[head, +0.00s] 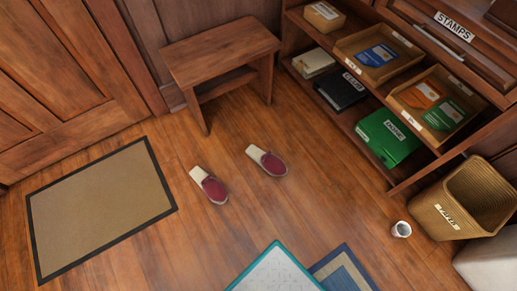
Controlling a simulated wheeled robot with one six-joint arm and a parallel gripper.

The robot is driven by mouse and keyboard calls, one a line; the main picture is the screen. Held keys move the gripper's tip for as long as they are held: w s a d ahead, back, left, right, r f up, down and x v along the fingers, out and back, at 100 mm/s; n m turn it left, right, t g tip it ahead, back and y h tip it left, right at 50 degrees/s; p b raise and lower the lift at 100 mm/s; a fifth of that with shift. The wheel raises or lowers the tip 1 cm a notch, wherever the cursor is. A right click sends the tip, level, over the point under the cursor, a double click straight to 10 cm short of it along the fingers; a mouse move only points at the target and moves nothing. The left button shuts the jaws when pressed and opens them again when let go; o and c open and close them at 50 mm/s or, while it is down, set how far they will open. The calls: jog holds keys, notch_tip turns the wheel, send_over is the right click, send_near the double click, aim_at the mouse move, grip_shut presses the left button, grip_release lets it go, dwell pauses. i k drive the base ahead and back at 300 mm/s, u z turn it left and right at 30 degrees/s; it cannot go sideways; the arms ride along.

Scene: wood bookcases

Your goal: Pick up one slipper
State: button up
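Two slippers with dark red uppers and cream insoles lie on the wooden floor in the head view. The left slipper (209,185) lies at the middle of the picture, its red toe toward the lower right. The right slipper (267,160) lies a little farther back and to the right, apart from the first and pointing the same way. Both show fully, with nothing on them. My gripper does not show in this view.
A wooden bench (222,52) stands behind the slippers. A tan doormat (100,205) lies left. Mats (275,272) lie in front. Floor around the slippers is clear.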

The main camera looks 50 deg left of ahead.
aim_at(212, 187)
jog(key=u, duration=3.95)
jog(key=i, duration=1.05)
jog(key=z, duration=2.55)
